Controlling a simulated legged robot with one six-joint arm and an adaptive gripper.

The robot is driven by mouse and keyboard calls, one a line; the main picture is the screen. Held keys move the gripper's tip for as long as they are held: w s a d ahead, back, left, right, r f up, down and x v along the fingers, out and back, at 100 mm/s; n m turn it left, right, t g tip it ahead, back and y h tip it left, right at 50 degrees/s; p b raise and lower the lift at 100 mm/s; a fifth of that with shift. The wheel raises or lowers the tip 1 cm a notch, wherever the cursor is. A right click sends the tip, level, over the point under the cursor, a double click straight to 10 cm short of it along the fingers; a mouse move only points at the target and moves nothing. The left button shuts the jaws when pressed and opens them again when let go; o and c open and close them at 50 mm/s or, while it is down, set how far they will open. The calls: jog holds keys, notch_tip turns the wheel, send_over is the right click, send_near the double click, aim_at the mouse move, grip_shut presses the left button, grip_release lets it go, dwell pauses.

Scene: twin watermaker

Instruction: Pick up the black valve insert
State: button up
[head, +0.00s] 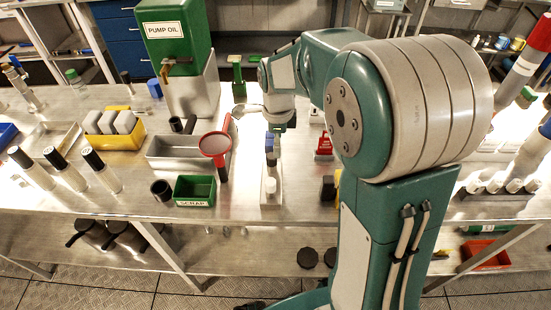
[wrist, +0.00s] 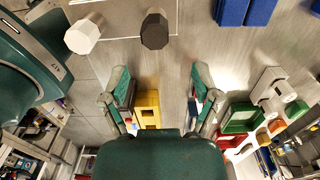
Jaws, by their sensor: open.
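A black, many-sided piece (wrist: 155,31), which looks like the black valve insert, stands at the top centre of the wrist view. A similar white piece (wrist: 83,36) stands to its left. My gripper (wrist: 161,80) is open, with its two fingers apart and nothing held between them. The black piece is beyond the fingertips and apart from them in that view. In the head view my arm reaches over the bench, and its wrist hides part of the surface. I cannot tell for certain which head-view item is the insert.
A red-rimmed magnifier (head: 215,145) and a green scrap bin (head: 195,191) are left of my wrist. A metal tray (head: 170,153) lies behind the bin. A yellow block (wrist: 147,108) shows between my fingers in the wrist view. Blue blocks (wrist: 245,10) are at the top right there.

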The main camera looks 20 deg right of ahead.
aim_at(270, 156)
jog(key=f, duration=0.1)
jog(key=a+f, duration=0.1)
jog(key=f, duration=0.1)
jog(key=a+f, duration=0.1)
jog(key=shift+w+a+f, duration=0.1)
jog(key=shift+a+f, duration=0.15)
jog(key=shift+f, duration=0.05)
jog(key=shift+d+f, duration=0.15)
jog(key=shift+f, duration=0.15)
jog(key=shift+d+f, duration=0.1)
jog(key=shift+d, duration=0.5)
jog(key=c, duration=0.6)
jog(key=shift+a, duration=0.15)
jog(key=c, duration=0.5)
jog(key=shift+a, duration=0.35)
grip_shut()
